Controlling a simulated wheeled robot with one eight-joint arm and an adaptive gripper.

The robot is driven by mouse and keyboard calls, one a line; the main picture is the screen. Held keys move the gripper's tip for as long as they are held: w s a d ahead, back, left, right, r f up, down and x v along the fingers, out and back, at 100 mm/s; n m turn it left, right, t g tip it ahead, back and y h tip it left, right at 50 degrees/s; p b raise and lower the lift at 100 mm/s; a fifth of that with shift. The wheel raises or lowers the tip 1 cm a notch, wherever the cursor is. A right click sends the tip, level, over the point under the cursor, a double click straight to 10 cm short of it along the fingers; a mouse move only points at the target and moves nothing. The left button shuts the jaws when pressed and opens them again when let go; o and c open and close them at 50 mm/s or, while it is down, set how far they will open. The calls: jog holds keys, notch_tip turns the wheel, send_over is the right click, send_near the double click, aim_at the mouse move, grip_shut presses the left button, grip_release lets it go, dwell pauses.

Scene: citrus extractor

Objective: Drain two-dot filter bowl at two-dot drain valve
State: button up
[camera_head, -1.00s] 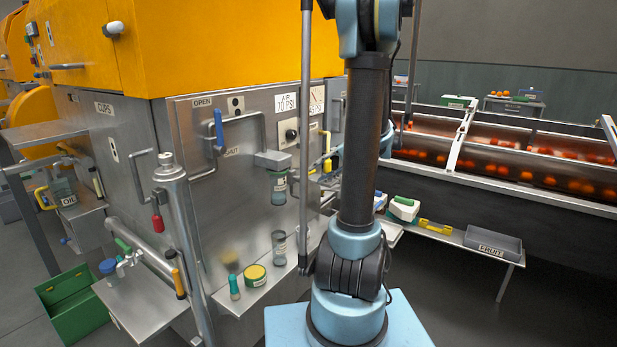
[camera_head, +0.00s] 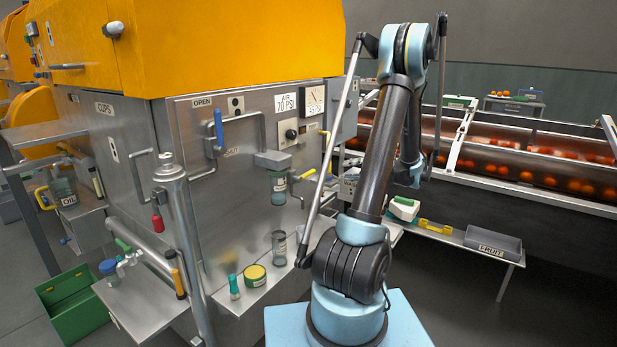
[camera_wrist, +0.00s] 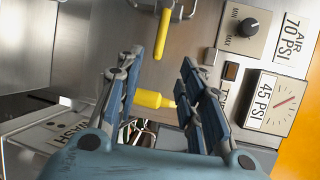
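A clear filter bowl (camera_head: 278,187) hangs under a grey head on the steel machine front. A clear cup (camera_head: 278,248) stands below it on the ledge. I cannot make out two-dot marks on either, or tell which bowl or valve the task means. A yellow lever (camera_wrist: 166,35) shows beyond my fingertips in the wrist view, with a second yellow handle (camera_wrist: 150,99) lower, seen between the fingers. My gripper (camera_wrist: 159,72) is open, with a clear gap between its fingers and nothing held. In the head view my arm hides the gripper.
The gauge (camera_wrist: 270,102) and the knob box (camera_wrist: 245,30) sit on the panel to the right in the wrist view. A grey tray (camera_head: 492,243) rests on a side bench. A green box (camera_head: 75,303) stands on the floor at left.

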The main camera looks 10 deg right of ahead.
aim_at(311, 174)
jog(key=x, duration=1.7)
grip_shut()
